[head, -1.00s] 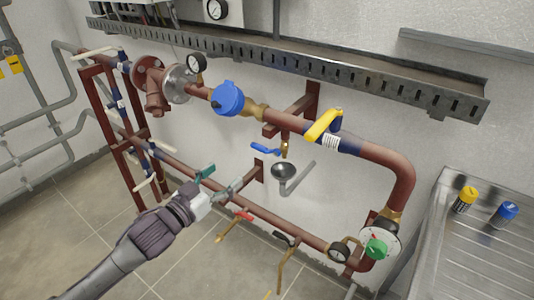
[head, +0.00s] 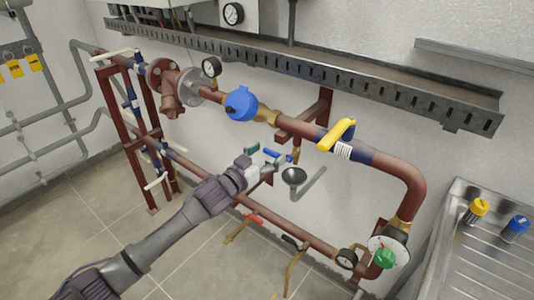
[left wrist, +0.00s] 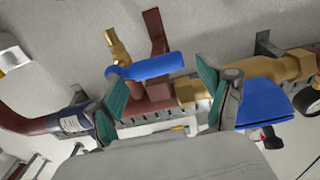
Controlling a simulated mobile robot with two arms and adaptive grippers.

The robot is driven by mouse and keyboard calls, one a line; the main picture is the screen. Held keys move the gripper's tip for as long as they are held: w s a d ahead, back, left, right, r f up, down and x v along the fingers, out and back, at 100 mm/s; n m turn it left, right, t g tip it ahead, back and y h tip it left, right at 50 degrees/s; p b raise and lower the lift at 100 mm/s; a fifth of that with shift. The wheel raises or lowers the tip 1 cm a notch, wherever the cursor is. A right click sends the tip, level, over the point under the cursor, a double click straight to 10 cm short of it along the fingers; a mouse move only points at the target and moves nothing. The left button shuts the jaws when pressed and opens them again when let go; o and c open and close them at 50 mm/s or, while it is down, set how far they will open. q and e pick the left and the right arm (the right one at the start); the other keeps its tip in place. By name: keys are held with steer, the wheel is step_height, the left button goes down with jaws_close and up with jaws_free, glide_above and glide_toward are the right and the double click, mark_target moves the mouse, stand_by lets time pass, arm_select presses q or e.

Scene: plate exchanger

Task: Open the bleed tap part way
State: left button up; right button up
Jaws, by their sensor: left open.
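The bleed tap is a small brass valve with a blue lever (head: 284,157), hanging below the upper red pipe above a grey funnel (head: 294,176). In the left wrist view the blue lever (left wrist: 148,67) runs sideways from the brass tap body (left wrist: 117,47). My left gripper (head: 265,155) is open, with its green-padded fingers close to the lever in the head view. In the left wrist view the gripper (left wrist: 160,98) has its fingers spread, with the lever between and beyond them. I cannot tell whether a finger touches it. My right gripper is not in view.
The upper red pipe carries a yellow lever (head: 337,135) and a blue round-bodied fitting (head: 241,103). A perforated cable tray (head: 330,68) runs above. The lower pipe has a red-handled tap (head: 253,218). A metal drainer (head: 464,250) stands at right.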

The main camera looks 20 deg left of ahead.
arm_select(q)
steer(key=shift+s+a+r, duration=0.2)
jaws_close()
steer(key=shift+r, duration=0.1)
steer(key=shift+d, duration=0.15)
